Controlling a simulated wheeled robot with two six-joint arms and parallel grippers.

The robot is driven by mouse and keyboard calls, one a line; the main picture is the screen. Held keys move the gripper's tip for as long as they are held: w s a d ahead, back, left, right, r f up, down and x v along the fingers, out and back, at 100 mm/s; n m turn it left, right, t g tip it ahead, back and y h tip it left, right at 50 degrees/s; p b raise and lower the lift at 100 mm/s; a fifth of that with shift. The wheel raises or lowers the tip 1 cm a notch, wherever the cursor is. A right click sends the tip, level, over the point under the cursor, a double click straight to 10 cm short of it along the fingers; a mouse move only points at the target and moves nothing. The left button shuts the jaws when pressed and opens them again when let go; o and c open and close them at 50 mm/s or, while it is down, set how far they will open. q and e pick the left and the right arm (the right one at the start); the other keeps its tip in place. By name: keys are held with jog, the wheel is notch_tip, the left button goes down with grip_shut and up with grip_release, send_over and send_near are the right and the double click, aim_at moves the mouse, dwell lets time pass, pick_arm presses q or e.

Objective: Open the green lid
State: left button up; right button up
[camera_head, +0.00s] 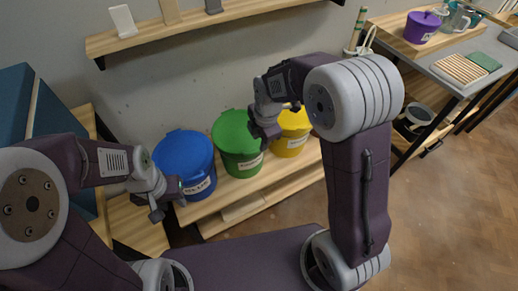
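The green lid (232,128) sits on a green bucket (243,168) with a white label, on a low wooden shelf. The lid looks closed. My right gripper (266,131) hangs at the lid's right edge and hides part of it. I cannot tell whether it touches the lid or how far its fingers are apart. My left gripper (166,201) is open and empty, in front of the blue bucket (199,184), left of the green one.
A blue lid (183,150) and a yellow bucket (291,143) flank the green bucket. A wooden wall shelf (215,22) runs above. A table (450,84) at the right holds a purple pot (421,27). The floor at the lower right is clear.

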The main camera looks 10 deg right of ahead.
jog(key=f, duration=0.2)
jog(key=w+f+b, duration=0.1)
jog(key=f, duration=0.2)
jog(key=shift+a, duration=0.15)
grip_shut()
dwell(1.2)
